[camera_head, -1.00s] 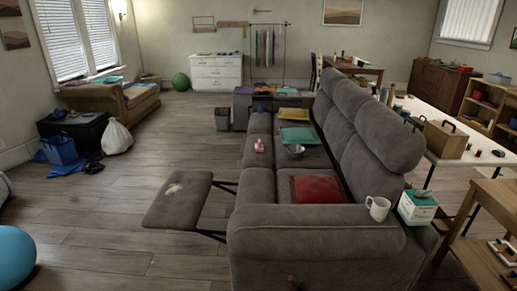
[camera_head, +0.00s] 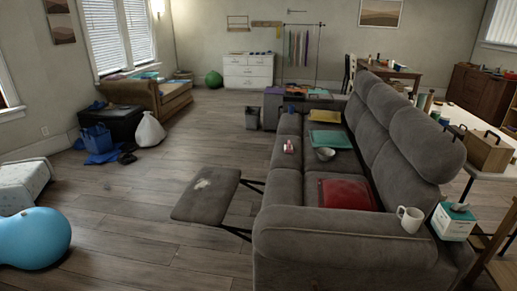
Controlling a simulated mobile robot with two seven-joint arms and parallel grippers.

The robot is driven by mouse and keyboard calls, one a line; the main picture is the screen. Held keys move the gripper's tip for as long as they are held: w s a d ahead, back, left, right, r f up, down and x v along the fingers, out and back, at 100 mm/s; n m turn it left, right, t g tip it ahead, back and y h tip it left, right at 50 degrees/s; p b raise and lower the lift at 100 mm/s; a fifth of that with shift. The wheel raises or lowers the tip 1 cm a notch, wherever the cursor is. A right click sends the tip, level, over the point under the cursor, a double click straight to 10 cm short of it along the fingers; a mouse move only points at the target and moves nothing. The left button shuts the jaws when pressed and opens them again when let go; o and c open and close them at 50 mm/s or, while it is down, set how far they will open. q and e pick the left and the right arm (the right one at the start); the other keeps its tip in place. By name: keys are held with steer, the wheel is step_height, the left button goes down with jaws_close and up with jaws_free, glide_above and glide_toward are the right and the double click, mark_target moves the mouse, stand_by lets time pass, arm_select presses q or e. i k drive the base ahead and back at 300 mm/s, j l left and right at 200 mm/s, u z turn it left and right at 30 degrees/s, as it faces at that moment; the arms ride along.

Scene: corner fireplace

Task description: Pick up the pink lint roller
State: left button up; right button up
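A small pink object (camera_head: 289,147), which looks like the pink lint roller, lies on the near-left part of the grey sofa seat, left of a grey bowl (camera_head: 325,154). It is too small to make out its details. The grey sofa (camera_head: 330,235) runs away from me at centre right, with its left footrest (camera_head: 207,194) extended. Neither of my grippers is in view.
A red cushion (camera_head: 346,194), a teal item (camera_head: 330,138) and a yellow item (camera_head: 324,116) lie on the sofa. A mug (camera_head: 410,219) and tissue box (camera_head: 453,221) stand by its near arm. A blue ball-like object (camera_head: 34,238) sits at left. The wood floor (camera_head: 120,215) left of the footrest is open.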

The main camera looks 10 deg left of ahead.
mark_target(289, 147)
steer(key=u, duration=1.45)
steer(key=j+u, duration=0.25)
steer(key=i+j+u, duration=0.3)
steer(key=j, duration=0.3)
steer(key=i+j+u, duration=0.3)
steer(key=j, duration=0.25)
steer(key=i+j+u, duration=0.25)
steer(key=i+j, duration=0.2)
steer(key=i+j+z, duration=0.1)
steer(key=i, duration=0.3)
steer(key=i+j+z, duration=0.1)
steer(key=i, duration=0.25)
steer(key=i+j+z, duration=0.1)
steer(key=i+j, duration=0.15)
steer(key=i+l+z, duration=0.1)
steer(key=i+z, duration=0.65)
steer(key=i+j+z, duration=0.1)
steer(key=i+z, duration=0.25)
steer(key=i+l+z, duration=0.15)
steer(key=i+z, duration=0.35)
steer(key=i+j+z, duration=0.1)
steer(key=i+z, duration=0.35)
steer(key=i+l+z, duration=0.15)
steer(key=i, duration=1.2)
steer(key=k+j, duration=0.05)
